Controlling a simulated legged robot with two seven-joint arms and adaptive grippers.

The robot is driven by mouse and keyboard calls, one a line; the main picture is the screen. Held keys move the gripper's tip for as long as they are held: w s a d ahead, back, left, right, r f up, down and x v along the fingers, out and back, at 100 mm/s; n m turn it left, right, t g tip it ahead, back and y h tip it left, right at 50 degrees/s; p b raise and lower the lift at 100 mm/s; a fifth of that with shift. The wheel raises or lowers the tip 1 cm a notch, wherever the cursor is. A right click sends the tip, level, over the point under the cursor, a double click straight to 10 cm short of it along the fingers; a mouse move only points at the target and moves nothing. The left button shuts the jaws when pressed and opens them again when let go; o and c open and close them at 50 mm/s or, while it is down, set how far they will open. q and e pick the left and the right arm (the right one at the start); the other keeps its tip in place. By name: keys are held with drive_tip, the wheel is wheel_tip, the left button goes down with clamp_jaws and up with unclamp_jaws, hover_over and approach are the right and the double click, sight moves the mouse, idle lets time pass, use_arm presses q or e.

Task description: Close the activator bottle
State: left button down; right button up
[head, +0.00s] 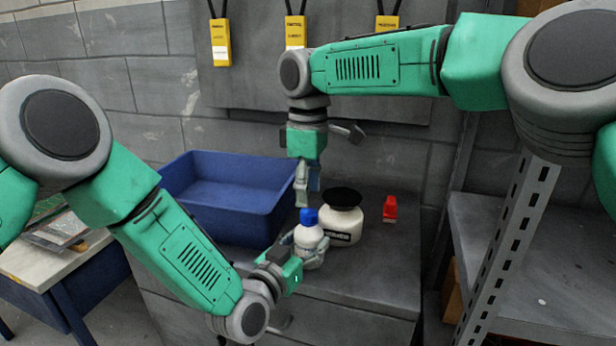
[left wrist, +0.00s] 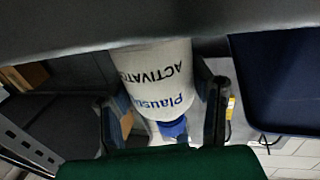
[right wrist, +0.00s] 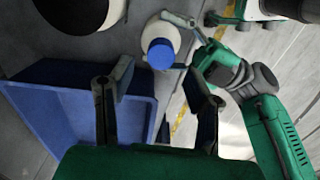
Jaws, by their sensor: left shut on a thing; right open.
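The activator bottle (head: 309,238) is white and stands upright on the grey worktop, with a blue cap (head: 309,217) on its top. I cannot tell how tightly the cap sits. My left gripper (head: 306,254) is shut around the bottle's body. In the left wrist view the bottle (left wrist: 160,78) appears upside down between the fingers, with "ACTIVATOR" on its label. My right gripper (head: 303,197) is open and points down just above the cap. In the right wrist view the cap (right wrist: 161,54) shows beyond the open fingers, and nothing is between them.
A larger white jar with a black lid (head: 342,212) stands close to the bottle's right. A small red object (head: 390,208) is further right. A blue bin (head: 225,200) stands on the left. Yellow tags (head: 221,42) hang on the wall. A metal shelf post (head: 505,250) rises at the right.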

sight(308, 211)
drive_tip(key=shift+f, duration=2.55)
clamp_jaws()
drive_tip(key=shift+o, duration=0.9)
unclamp_jaws()
wheel_tip(308, 211, up, 12)
drive_tip(key=shift+w, duration=0.15)
